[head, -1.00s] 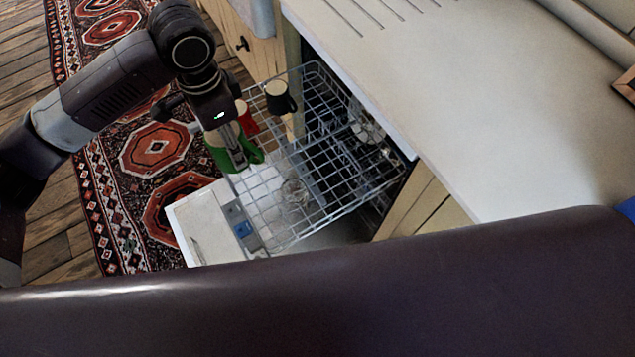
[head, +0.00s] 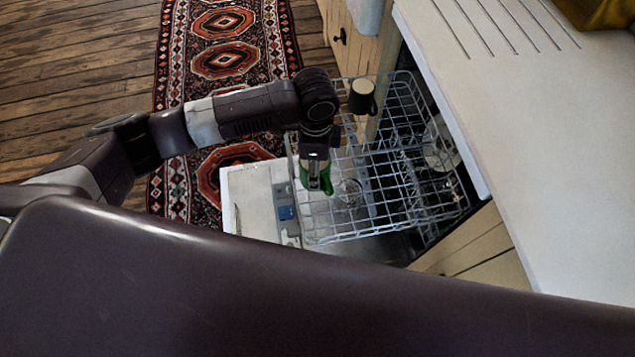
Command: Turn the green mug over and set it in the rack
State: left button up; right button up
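The green mug (head: 328,181) is in the head view at the left side of the pulled-out upper wire rack (head: 385,222) of the dishwasher. My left gripper (head: 318,178) comes down over the mug and appears shut on it; the fingers hide part of the mug. I cannot tell which way its mouth faces or whether it touches the wires. My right gripper is not in view.
A dark mug (head: 362,98) stands at the rack's far end. A clear glass (head: 348,192) shows beside the green mug. The open dishwasher door (head: 255,200) lies below. The worktop (head: 520,130) borders the right; a patterned rug (head: 225,55) lies left.

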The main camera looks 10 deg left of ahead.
pick_arm(q)
notch_tip(320, 180, down, 9)
dwell(0.4)
jog(key=shift+f+b, duration=0.1)
jog(key=shift+b, duration=0.2)
jog(key=o, duration=1.4)
jog(key=shift+o, duration=0.2)
notch_tip(320, 180, up, 12)
jog(key=shift+s+r+p, duration=0.1)
jog(key=shift+s+p, duration=0.05)
jog(key=shift+p, duration=0.3)
